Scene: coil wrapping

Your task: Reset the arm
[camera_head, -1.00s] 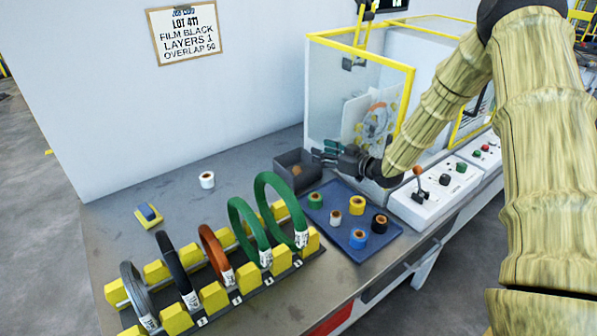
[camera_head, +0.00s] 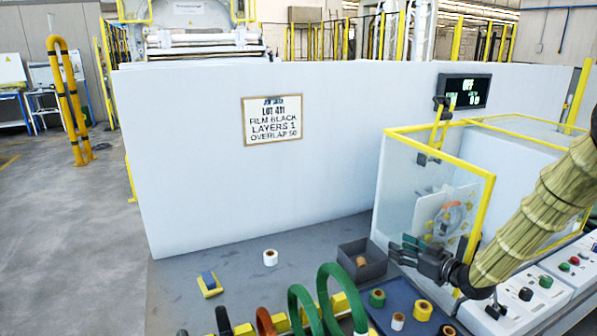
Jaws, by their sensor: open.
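My gripper (camera_head: 405,255) is open and empty. It is in the lower right of the head view, in front of the clear-walled machine enclosure with yellow edges (camera_head: 484,215). It hangs near the dark open bin (camera_head: 375,270) and the blue tray (camera_head: 378,314). My arm comes in from the right edge. The bin holds a small orange-brown roll (camera_head: 361,262).
The tray carries a green roll (camera_head: 377,298), a white roll (camera_head: 398,321) and a yellow roll (camera_head: 423,310). Coils, including a green one (camera_head: 331,290), stand left of it, cut off below. A white roll (camera_head: 270,257) and a blue-yellow block (camera_head: 209,284) lie on the table. A control box (camera_head: 515,305) stands right.

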